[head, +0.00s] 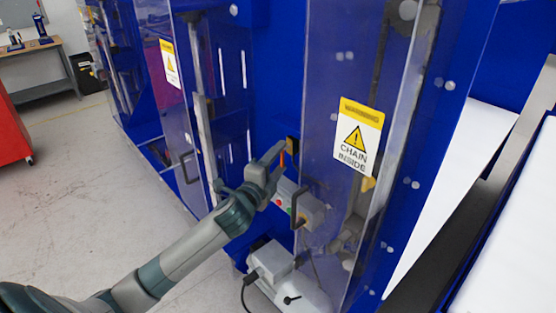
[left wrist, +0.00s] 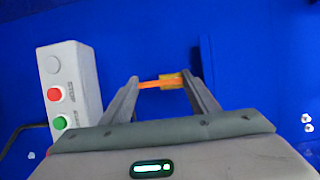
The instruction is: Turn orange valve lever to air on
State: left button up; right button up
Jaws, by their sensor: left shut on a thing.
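The orange valve lever (left wrist: 149,84) shows in the left wrist view between the fingertips of my left gripper (left wrist: 160,84), lying roughly crosswise, with a brass-coloured part (left wrist: 172,80) at its right end. My left gripper is shut on the lever. In the head view the left gripper (head: 276,158) reaches the blue machine panel, and a small piece of the orange lever (head: 282,159) shows at its fingertips. Most of the valve body is hidden. My right gripper is not in view.
A grey control box (left wrist: 70,84) with red and green buttons is mounted beside the gripper. A clear guard with a chain warning sign (head: 357,139) stands right of it. A grey motor unit (head: 286,275) sits below. Open floor (head: 90,190) lies at left.

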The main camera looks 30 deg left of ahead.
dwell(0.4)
pick_arm(q)
jog(key=o, duration=1)
jog(key=shift+a, duration=0.1)
jog(key=shift+o, duration=0.2)
jog(key=shift+s, duration=0.1)
jog(key=shift+s+f+b, duration=0.1)
jog(key=shift+s+b, duration=0.25)
jog(key=shift+s, duration=0.1)
jog(key=s+b, duration=0.2)
jog(key=s, duration=1.4)
jog(key=shift+s+d+b, duration=0.15)
jog(key=shift+d+b, duration=0.2)
jog(key=shift+d, duration=0.05)
